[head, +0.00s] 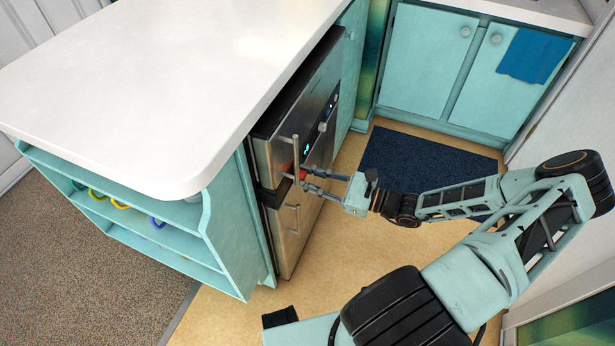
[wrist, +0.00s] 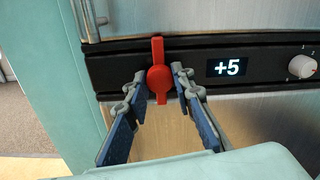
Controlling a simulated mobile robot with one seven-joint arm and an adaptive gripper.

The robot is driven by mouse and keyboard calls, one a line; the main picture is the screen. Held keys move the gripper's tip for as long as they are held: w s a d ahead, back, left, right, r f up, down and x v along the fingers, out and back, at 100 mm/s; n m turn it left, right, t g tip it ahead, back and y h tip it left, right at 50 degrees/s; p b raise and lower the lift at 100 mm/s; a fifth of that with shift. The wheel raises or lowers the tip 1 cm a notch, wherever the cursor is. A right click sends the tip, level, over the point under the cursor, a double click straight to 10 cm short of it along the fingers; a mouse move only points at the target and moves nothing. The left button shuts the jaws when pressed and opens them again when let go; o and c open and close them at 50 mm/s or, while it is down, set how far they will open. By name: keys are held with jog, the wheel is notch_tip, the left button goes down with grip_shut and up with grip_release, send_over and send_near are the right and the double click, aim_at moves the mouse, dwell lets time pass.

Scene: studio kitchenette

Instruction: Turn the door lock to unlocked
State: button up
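The door lock is a red turn-lever (wrist: 158,52) on the black control strip of a steel fridge-like appliance. In the wrist view its long narrow arm points straight up from a round hub, with a short tail below. A bit of red (head: 303,174) shows in the head view, mostly hidden by my fingers. My gripper (wrist: 158,77) is open, with one finger on each side of the hub; I cannot tell whether either touches it. In the head view my gripper (head: 309,180) reaches in from the right to the appliance front.
Right of the lock are a display (wrist: 227,68) reading +5 and a pale knob (wrist: 302,66). A vertical bar handle (head: 296,157) is close to my fingers; a lower handle (head: 295,219) is below. A white counter (head: 170,75) overhangs above. Floor in front is open, with a blue mat (head: 400,155).

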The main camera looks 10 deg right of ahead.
grip_shut()
jog(key=shift+n, duration=0.5)
jog(key=n+p, duration=0.1)
jog(key=n, duration=0.2)
jog(key=shift+r, duration=0.1)
jog(key=n+p, duration=0.1)
jog(key=n, duration=0.3)
jog(key=n+p, duration=0.1)
jog(key=n, duration=0.8)
jog(key=shift+n, duration=0.4)
